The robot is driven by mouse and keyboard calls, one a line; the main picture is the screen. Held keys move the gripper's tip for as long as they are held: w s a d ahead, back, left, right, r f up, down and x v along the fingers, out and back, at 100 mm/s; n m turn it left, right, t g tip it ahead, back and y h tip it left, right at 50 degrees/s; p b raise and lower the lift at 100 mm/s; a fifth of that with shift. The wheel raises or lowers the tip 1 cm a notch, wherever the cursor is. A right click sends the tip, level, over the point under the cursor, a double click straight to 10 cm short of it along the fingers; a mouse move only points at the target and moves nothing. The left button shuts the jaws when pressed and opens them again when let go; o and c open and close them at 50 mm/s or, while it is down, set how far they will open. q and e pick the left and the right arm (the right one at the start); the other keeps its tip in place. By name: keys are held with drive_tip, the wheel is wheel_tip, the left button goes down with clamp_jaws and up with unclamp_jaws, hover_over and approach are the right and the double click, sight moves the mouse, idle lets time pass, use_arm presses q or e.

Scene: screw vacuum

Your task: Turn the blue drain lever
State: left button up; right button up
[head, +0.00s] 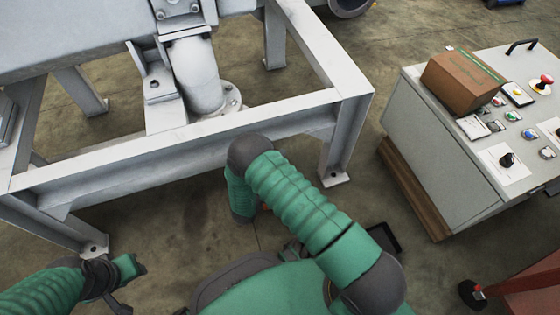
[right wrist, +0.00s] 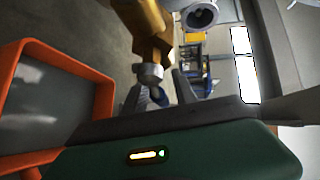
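No blue drain lever can be made out with certainty in either view. In the right wrist view, a brass-coloured fitting (right wrist: 150,35) with a grey round end (right wrist: 151,74) comes down from the top, near my right gripper (right wrist: 158,92). Its two dark fingers stand apart. A small blue-grey patch shows between them, too small to identify or to tell if touched. In the head view, my right forearm points down under the frame's front and its gripper is hidden. My left arm's end (head: 112,280) is at the lower left; its fingers are unclear.
A white steel frame (head: 190,155) with a pipe (head: 197,75) stands ahead. A grey control console (head: 435,140) with a brown box (head: 462,82) is at the right. An orange-rimmed frame (right wrist: 62,55) is close at the left in the wrist view. Floor shows between frame and console.

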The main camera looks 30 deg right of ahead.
drive_tip(key=shift+a, duration=0.1)
clamp_jaws()
drive_tip(key=shift+a, duration=0.1)
idle(1.0)
